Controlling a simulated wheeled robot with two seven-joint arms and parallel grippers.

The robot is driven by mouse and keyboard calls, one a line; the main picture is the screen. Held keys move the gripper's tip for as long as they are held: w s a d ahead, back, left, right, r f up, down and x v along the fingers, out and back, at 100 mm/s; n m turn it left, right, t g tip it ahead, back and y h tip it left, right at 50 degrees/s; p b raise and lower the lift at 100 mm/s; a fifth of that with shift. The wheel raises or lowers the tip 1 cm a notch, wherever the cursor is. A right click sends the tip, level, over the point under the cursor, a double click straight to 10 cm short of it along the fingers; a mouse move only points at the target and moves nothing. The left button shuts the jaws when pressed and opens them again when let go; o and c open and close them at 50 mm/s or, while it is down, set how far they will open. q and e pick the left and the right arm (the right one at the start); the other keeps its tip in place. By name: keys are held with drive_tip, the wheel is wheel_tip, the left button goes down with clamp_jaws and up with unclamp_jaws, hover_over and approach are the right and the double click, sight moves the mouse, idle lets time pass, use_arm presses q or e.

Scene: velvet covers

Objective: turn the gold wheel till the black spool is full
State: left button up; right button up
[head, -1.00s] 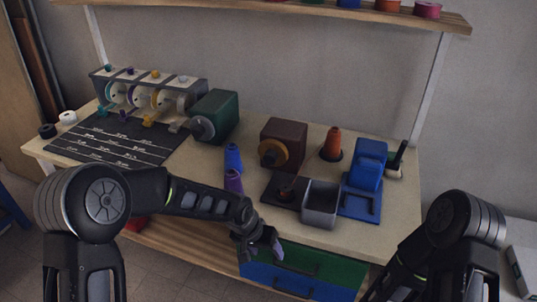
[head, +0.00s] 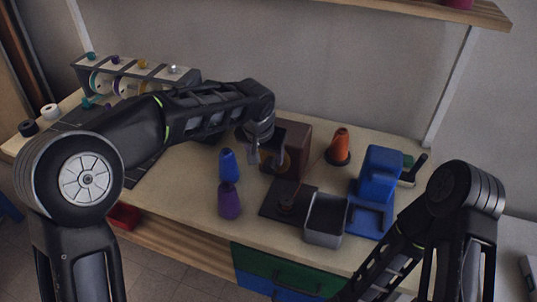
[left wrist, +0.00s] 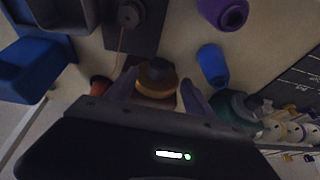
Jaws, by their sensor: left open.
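The gold wheel (left wrist: 157,78) is on the front of a dark brown box (head: 295,148). In the head view the wheel (head: 284,162) is partly hidden by my left gripper (head: 262,157). In the left wrist view my left gripper (left wrist: 158,95) is open, with one finger on each side of the wheel. I cannot tell whether the fingers touch it. The black spool (left wrist: 128,14) sits on a dark plate (left wrist: 147,40), with a thin orange thread running from it; it also shows in the head view (head: 287,201). How full it is cannot be made out.
A grey open bin (head: 325,220) stands beside the plate. Blue (head: 228,164) and purple (head: 229,200) cones stand left of the plate. A multi-spool rack (head: 125,75) stands at the back left.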

sight(268, 167)
use_arm(q)
drive_tip(key=p+x, duration=0.1)
drive_tip(key=x, duration=0.6)
drive_tip(key=shift+f+p, duration=0.3)
drive_tip(key=shift+f, duration=0.05)
drive_tip(key=shift+c, duration=0.3)
clamp_jaws()
idle(0.4)
